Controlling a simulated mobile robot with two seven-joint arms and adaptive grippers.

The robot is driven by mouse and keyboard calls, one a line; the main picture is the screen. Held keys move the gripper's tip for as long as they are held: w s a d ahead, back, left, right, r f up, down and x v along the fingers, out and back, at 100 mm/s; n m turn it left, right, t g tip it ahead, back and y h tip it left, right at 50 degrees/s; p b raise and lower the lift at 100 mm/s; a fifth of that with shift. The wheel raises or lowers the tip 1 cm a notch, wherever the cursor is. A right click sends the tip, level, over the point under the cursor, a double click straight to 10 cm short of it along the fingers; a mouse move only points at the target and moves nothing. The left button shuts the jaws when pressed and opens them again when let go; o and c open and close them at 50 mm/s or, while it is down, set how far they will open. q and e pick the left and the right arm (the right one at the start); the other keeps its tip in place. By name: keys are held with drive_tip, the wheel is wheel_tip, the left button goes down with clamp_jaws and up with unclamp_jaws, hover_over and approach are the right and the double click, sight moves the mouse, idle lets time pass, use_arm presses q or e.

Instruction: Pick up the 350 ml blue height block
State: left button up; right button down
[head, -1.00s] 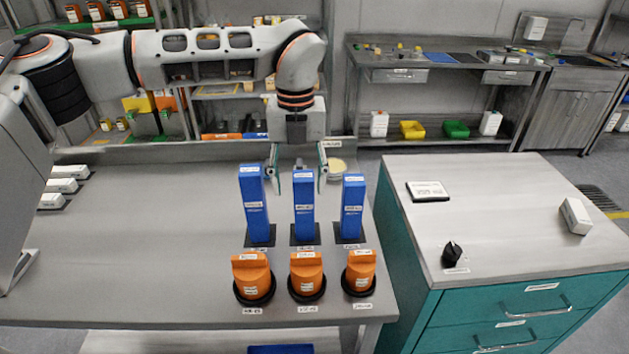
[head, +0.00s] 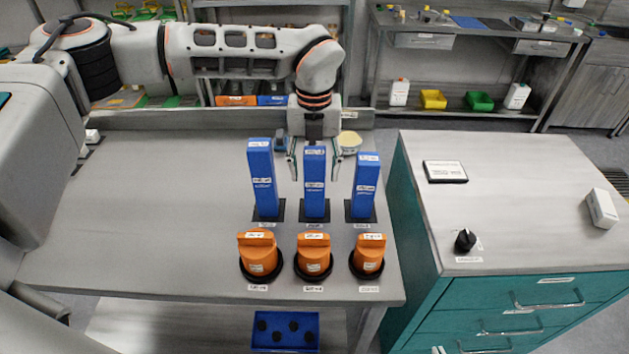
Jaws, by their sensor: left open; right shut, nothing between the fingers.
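Three upright blue height blocks stand in a row on black bases on the grey bench: left (head: 263,183), middle (head: 315,187) and right (head: 365,187). Left looks tallest, right shortest. Their labels are too small to read, so I cannot tell which is the 350 ml one. My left gripper (head: 314,174) points down, open, at the middle block's upper part. One finger shows on each side of it; the block partly hides the gripper. I cannot tell whether the fingers are around the block or just behind it. My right gripper is not in view.
Three orange parts (head: 313,257) on black bases stand in front of the blocks. A pale yellow round item (head: 349,139) lies behind the right block. A blue tray (head: 262,343) is below the bench. A teal cabinet (head: 500,310) stands right. The bench's left is largely clear.

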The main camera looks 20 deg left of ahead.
use_arm(q)
drive_tip(key=shift+f, duration=0.3)
drive_tip(key=c, duration=1.3)
drive_tip(key=shift+c, duration=0.2)
drive_tip(key=shift+r, duration=0.1)
